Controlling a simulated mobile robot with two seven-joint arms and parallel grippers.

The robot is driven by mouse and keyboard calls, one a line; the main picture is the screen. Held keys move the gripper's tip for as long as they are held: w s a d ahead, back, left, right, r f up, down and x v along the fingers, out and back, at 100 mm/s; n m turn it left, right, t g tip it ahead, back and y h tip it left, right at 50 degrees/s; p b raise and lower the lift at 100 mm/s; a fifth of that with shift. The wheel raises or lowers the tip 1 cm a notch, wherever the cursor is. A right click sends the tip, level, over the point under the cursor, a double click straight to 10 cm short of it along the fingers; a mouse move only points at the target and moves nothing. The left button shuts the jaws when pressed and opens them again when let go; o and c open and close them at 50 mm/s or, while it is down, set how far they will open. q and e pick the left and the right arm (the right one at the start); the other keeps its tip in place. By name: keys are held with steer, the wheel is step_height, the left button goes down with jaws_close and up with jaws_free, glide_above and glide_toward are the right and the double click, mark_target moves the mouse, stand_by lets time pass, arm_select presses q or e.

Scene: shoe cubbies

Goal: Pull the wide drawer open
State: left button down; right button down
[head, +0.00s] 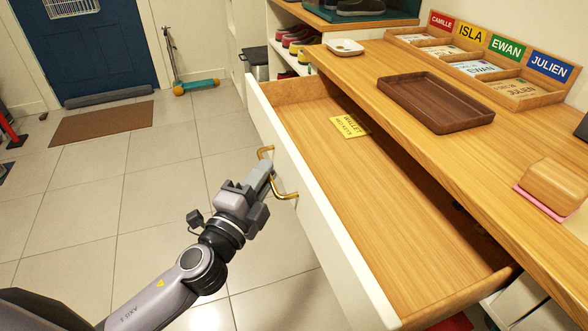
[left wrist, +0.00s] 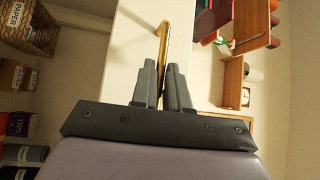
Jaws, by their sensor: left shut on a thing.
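The wide drawer (head: 325,205) has a white front and a wooden inside, and it stands well out from under the wooden counter. A yellow label card (head: 350,126) lies inside it; the rest of the visible drawer floor is bare. The brass handle (head: 287,194) is on the drawer front. My left gripper (head: 268,170) is shut on the handle, outside the drawer. In the left wrist view, the brass handle (left wrist: 163,40) runs between the fingers of my left gripper (left wrist: 166,70). My right gripper is in neither view.
The counter (head: 350,65) holds a dark wooden tray (head: 435,101), a row of name cards and a wooden block (head: 552,186). Shoes sit in cubbies behind. The tiled floor (head: 100,215) left of the drawer is clear, with a brown mat and a scooter farther back.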

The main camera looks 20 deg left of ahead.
arm_select(q)
steer(key=shift+s+a, duration=0.95)
steer(key=shift+a, duration=0.3)
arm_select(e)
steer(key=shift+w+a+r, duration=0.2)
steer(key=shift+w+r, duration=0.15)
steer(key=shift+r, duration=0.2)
arm_select(q)
steer(key=c, duration=1.2)
jaws_free()
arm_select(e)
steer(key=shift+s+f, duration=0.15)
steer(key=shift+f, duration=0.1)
arm_select(q)
steer(key=s+a+f+b, duration=0.1)
steer(key=s+b, duration=0.1)
steer(key=s, duration=0.5)
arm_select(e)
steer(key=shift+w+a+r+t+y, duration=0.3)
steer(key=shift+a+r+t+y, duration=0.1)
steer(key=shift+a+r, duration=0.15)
